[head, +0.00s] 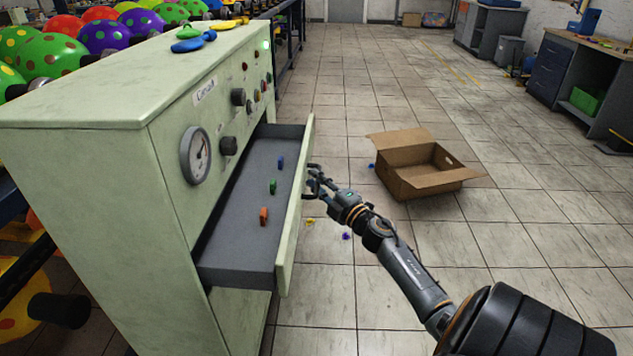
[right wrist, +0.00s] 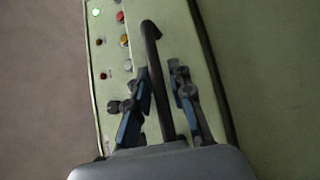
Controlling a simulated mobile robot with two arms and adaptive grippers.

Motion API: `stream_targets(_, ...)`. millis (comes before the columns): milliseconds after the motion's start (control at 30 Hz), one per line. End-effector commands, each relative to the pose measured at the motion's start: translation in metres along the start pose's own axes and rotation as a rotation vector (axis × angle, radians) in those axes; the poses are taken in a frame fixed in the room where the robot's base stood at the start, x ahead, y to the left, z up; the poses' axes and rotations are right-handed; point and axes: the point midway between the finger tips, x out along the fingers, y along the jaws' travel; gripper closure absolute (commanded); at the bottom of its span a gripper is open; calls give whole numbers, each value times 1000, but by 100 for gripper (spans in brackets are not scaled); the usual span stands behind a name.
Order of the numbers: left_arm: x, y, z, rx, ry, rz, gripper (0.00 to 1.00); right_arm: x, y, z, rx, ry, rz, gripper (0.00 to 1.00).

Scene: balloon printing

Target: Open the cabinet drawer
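The pale green cabinet (head: 110,130) stands at the left, with a gauge and knobs on its front. Its drawer (head: 240,225) is pulled out, with the grey inside showing. My right gripper (head: 314,182) is at the outer face of the drawer front, near its far end. In the right wrist view, the dark bar handle (right wrist: 157,75) runs between the two fingers of my right gripper (right wrist: 158,95). The fingers are spread, with gaps visible between them and the handle. My left gripper is not in view.
Small blue (head: 281,162), green (head: 273,186) and orange (head: 263,216) pieces stand in the drawer. Deflated balloons (head: 188,45) lie on the cabinet top. An open cardboard box (head: 420,170) sits on the floor at right. The tiled floor around it is mostly clear.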

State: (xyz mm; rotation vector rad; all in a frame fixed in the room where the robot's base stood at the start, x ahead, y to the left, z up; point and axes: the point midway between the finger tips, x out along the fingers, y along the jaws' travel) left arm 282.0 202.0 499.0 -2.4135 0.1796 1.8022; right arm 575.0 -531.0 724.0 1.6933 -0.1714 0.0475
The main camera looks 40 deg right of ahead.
Motion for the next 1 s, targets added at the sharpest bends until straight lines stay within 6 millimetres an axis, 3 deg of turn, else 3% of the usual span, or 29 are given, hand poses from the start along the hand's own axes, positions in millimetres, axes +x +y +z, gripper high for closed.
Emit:
stream_targets(367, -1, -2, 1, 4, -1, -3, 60, -9, 0, 0, 1, -1, 0, 78)
stream_targets(800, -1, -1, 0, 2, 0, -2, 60, -94, -1, 0, 1, -2, -2, 78)
stream_targets(1000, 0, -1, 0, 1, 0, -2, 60, -116, 0, 0, 0, -1, -1, 78)
